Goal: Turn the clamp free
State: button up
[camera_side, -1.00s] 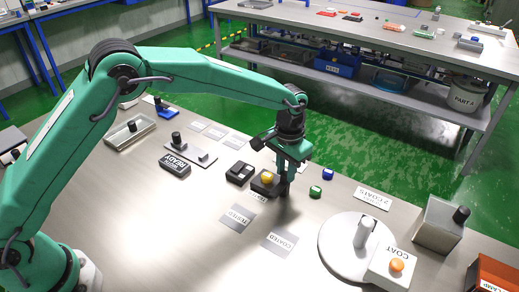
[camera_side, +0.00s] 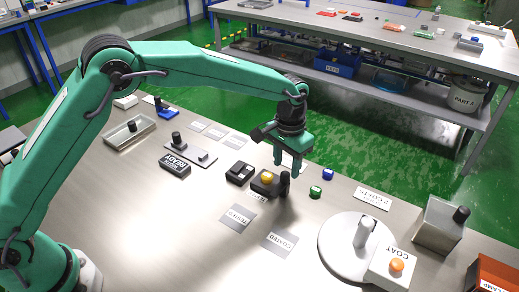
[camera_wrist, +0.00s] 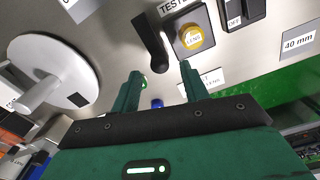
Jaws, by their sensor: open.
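The black clamp lever (camera_side: 284,183) stands at the right end of a small dark block (camera_side: 262,188) that has a yellow piece (camera_side: 267,178) on it. In the wrist view, the lever (camera_wrist: 150,38) lies beside the block with the round yellow piece (camera_wrist: 194,36). My gripper (camera_side: 298,170) is open and empty, above and slightly to the right of the lever in the side view. In the wrist view its two fingers (camera_wrist: 160,70) are spread just below the lever's end, apart from it. Whether the lever still presses on the yellow piece cannot be told.
A black switch box (camera_side: 240,173) stands left of the block. A green piece (camera_side: 316,192) and a blue piece (camera_side: 328,174) lie to the right. A white round turntable (camera_side: 340,262) and the COAT button box (camera_side: 390,270) are farther right.

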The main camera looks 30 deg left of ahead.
aim_at(283, 172)
jog(key=shift+r, duration=2.8)
jog(key=s+a+r+n+t, duration=0.1)
jog(key=s+a+r+t, duration=0.2)
jog(key=s+a+r, duration=1.1)
jog(key=s+a+f+n+t, duration=0.1)
jog(key=s+a, duration=0.3)
jog(key=s, duration=0.4)
jog(key=s+a+f+t, duration=0.1)
jog(key=s+a+f, duration=0.1)
jog(key=s+a, duration=0.3)
jog(key=s, duration=0.2)
jog(key=shift+s+a+f+n+t, duration=0.15)
jog(key=shift+s+a+n+t, duration=0.15)
jog(key=shift+s+n, duration=0.1)
